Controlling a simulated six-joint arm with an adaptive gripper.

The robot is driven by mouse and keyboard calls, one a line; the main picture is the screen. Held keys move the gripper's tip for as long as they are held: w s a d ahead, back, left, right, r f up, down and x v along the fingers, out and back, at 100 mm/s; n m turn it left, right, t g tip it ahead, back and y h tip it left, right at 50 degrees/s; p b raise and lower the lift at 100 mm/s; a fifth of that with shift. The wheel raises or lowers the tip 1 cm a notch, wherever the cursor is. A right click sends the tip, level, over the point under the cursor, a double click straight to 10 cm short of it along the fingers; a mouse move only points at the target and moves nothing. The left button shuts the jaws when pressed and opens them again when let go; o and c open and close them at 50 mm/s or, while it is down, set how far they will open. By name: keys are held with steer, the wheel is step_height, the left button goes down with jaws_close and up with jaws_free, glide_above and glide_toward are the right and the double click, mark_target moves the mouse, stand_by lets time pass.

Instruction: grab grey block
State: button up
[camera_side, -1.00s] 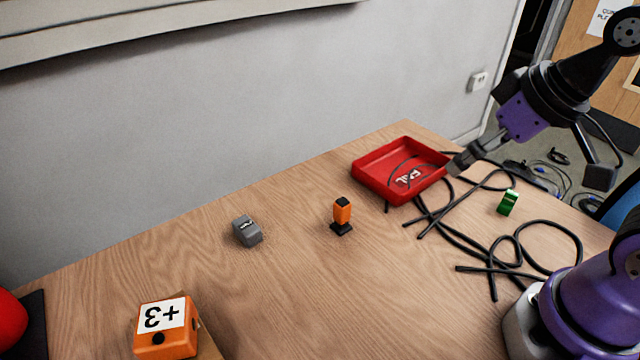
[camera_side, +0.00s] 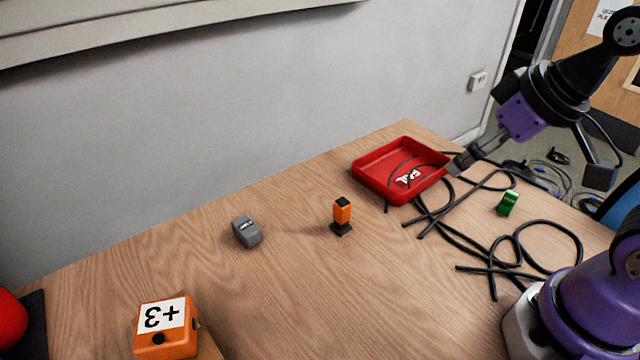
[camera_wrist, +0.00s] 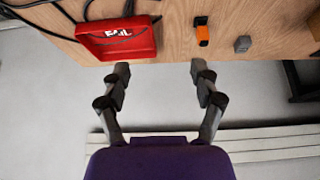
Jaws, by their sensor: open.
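The grey block (camera_side: 246,231) is a small rounded grey piece with a dark and white mark on top, lying on the wooden table left of centre in the side view. It also shows near the top right of the wrist view (camera_wrist: 242,44). My gripper (camera_side: 460,163) is far to the right of the block in the side view, near the right edge of the red tray. In the wrist view my gripper (camera_wrist: 158,72) has its two fingers spread wide apart with nothing between them. The block is well away from the fingers.
An orange and black piece (camera_side: 342,214) stands between the grey block and the red tray (camera_side: 372,186). Black cables (camera_side: 470,235) and a green block (camera_side: 508,203) lie on the right. An orange "+3" box (camera_side: 165,330) is at front left. Table around the grey block is clear.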

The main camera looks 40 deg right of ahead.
steer(key=n+g, duration=0.1)
glide_above(247, 226)
steer(key=s, duration=0.3)
steer(key=f, duration=1.1)
steer(key=shift+w+f, duration=0.15)
steer(key=shift+w, duration=0.05)
steer(key=x, duration=0.6)
jaws_close()
